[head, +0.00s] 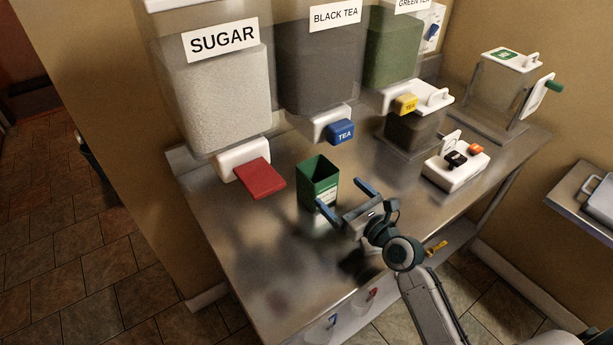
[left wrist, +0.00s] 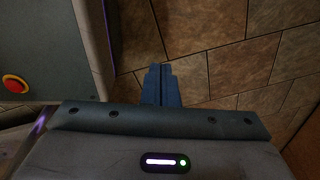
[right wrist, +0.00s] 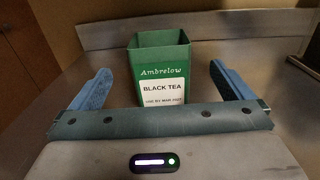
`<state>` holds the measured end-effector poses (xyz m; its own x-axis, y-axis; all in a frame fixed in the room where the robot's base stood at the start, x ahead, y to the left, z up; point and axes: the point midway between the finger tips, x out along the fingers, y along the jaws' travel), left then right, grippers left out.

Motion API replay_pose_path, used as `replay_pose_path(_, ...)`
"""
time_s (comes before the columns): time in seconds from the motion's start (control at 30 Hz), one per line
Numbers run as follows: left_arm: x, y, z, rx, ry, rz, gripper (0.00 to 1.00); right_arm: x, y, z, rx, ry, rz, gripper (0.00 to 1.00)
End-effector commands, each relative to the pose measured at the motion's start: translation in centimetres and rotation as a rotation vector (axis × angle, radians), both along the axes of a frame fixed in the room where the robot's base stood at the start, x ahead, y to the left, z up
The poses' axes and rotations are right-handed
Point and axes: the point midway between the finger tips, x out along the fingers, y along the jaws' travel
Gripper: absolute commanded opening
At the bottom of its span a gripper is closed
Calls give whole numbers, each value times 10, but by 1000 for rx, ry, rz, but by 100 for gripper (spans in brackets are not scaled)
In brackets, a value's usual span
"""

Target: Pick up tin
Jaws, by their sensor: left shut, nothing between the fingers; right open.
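The tin is a green, open-topped square box (head: 318,183) standing upright on the steel counter, below the dispensers. In the right wrist view the tin (right wrist: 161,72) has a label reading "Ambrelow BLACK TEA". My right gripper (head: 345,199) is open, its blue fingers spread, just in front of the tin. In the right wrist view the tin shows between the two fingers (right wrist: 159,88), seemingly beyond the palm; I cannot tell whether either finger touches it. My left gripper (left wrist: 161,75) is shut and empty over the tiled floor, and is out of the head view.
Dispensers marked SUGAR (head: 225,100), BLACK TEA (head: 322,70) and GREEN TEA (head: 393,50) hang above the counter (head: 240,245). A red lever (head: 260,179) and a blue TEA lever (head: 341,131) jut out near the tin. The front left counter is clear.

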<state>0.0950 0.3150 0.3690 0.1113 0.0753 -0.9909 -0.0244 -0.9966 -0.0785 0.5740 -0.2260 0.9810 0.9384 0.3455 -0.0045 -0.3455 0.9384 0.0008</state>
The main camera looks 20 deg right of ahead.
Motion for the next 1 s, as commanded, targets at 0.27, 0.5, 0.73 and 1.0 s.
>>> replay_pose_path(0.27, -15, -1, 3, -2, 18, 1, 0, 39, 14, 2, 4, -1, -1, 100)
replay_pose_path(0.5, -25, -6, 5, -7, 32, 4, 0, 57, 22, 3, 1, -1, 0, 100)
replay_pose_path(0.73, -10, -6, 13, -7, 12, 2, 0, 89, 34, 5, 1, 0, 0, 100)
replay_pose_path(1.0, -6, -3, 14, -4, 7, 1, 0, 99, 37, 4, -1, 0, 0, 100)
